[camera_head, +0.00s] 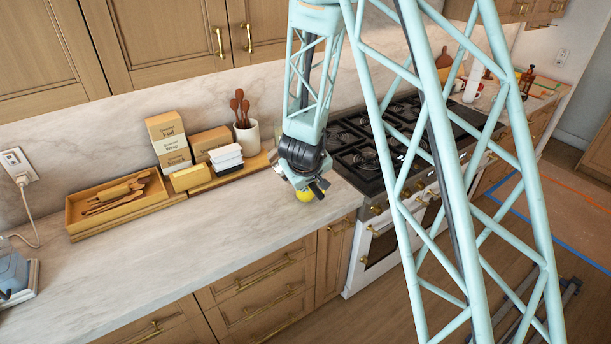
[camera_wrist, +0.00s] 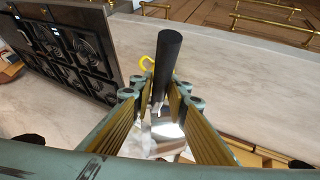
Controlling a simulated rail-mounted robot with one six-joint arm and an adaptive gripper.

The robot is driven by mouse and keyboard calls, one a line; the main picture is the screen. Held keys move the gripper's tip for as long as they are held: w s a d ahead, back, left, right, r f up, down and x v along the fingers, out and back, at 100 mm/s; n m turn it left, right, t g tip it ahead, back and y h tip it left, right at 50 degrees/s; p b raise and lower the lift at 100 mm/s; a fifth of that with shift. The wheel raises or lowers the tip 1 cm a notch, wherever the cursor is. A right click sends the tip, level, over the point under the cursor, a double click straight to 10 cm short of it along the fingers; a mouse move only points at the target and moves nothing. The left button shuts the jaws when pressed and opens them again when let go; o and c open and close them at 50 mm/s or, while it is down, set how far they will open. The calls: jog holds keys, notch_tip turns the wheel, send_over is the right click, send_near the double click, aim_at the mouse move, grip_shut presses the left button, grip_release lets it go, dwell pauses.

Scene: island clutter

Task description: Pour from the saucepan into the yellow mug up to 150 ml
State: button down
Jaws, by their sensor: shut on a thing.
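My gripper (camera_head: 309,184) is low over the counter, left of the stove. In the wrist view its fingers (camera_wrist: 167,95) are closed around the black handle (camera_wrist: 168,60) of the saucepan. Shiny metal (camera_wrist: 166,132) shows between the fingers and seems to be part of the saucepan; the fingers hide most of it. The yellow mug (camera_head: 304,196) shows just below my gripper in the head view, mostly covered. In the wrist view only a yellow curved edge (camera_wrist: 147,63) of it shows, left of the black handle. The mug's inside and any liquid are hidden.
A black-topped stove (camera_head: 366,150) stands to the right of the counter. Along the wall are a wooden tray of utensils (camera_head: 117,200), boxes (camera_head: 168,141), white stacked containers (camera_head: 227,158) and a crock with spoons (camera_head: 247,134). The front counter (camera_head: 190,250) is clear.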

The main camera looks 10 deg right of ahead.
jog(key=shift+w+d+y+b, duration=0.1)
jog(key=shift+d+y+b, duration=0.4)
jog(key=shift+b, duration=1.8)
jog(key=shift+a+r+h+p, duration=0.2)
jog(key=shift+a+h+p, duration=0.5)
jog(key=shift+p, duration=3.8)
jog(key=shift+a+n+t+h+p, duration=0.3)
jog(key=shift+h+p, duration=0.1)
jog(key=shift+p, duration=0.05)
jog(key=shift+a+f+h, duration=0.1)
jog(key=shift+h, duration=0.2)
jog(key=shift+s+a+f+n+t+h, duration=0.15)
jog(key=shift+a+n+t+h, duration=0.15)
jog(key=shift+h, duration=0.4)
jog(key=shift+s+a+r+n+t+h, duration=0.1)
jog(key=shift+s+a+n+t+h, duration=0.15)
jog(key=shift+h, duration=0.45)
jog(key=shift+w, duration=0.1)
jog(key=shift+f, duration=0.1)
